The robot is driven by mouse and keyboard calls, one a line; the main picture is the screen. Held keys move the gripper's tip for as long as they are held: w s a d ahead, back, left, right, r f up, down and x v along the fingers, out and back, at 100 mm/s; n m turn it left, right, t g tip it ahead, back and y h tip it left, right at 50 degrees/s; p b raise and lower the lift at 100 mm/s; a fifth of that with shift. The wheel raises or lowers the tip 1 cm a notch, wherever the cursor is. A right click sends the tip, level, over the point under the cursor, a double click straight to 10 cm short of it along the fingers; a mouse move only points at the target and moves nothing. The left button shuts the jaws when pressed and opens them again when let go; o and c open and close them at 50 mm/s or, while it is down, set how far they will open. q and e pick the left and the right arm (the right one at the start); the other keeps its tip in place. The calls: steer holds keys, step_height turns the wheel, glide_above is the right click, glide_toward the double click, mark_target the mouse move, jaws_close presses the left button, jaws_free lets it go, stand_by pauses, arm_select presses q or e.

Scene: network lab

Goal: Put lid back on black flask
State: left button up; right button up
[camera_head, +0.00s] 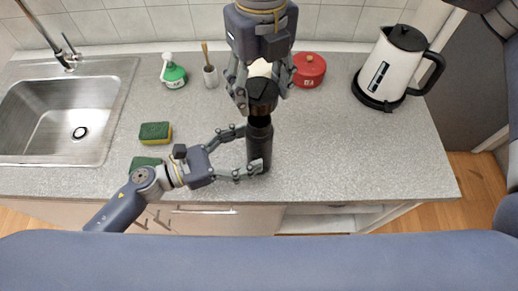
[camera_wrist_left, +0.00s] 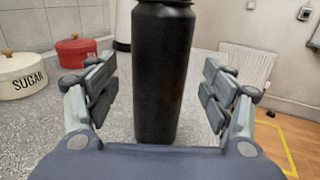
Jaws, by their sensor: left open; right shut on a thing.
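The black flask (camera_head: 259,148) stands upright on the grey counter near its front edge. It also stands between the spread fingers in the left wrist view (camera_wrist_left: 162,75). My left gripper (camera_head: 247,153) is open, with its fingers around the flask's body and gaps visible on both sides in the wrist view. My right gripper (camera_head: 262,90) points down above the flask and is shut on the black lid (camera_head: 262,95). The lid is over the flask's mouth. I cannot tell whether the two touch, as the lid and fingers hide the rim.
A white kettle (camera_head: 392,68) stands at the right. A red pot (camera_head: 309,70) and a cream sugar pot (camera_wrist_left: 20,74) are behind the flask. The counter right of the flask (camera_head: 350,150) is clear.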

mark_target(248, 149)
arm_select(q)
steer(key=x, duration=0.2)
steer(key=shift+w+d, duration=0.2)
steer(key=shift+d, duration=0.05)
arm_select(e)
steer(key=shift+w+f, duration=0.1)
steer(key=shift+w, duration=0.05)
arm_select(q)
steer(key=shift+d, duration=0.5)
steer(key=shift+w, duration=0.1)
steer(key=shift+c, duration=0.6)
steer(key=c, duration=1.5)
arm_select(e)
steer(key=shift+f, duration=2.45)
steer(key=shift+f, duration=0.85)
steer(key=shift+f, duration=0.6)
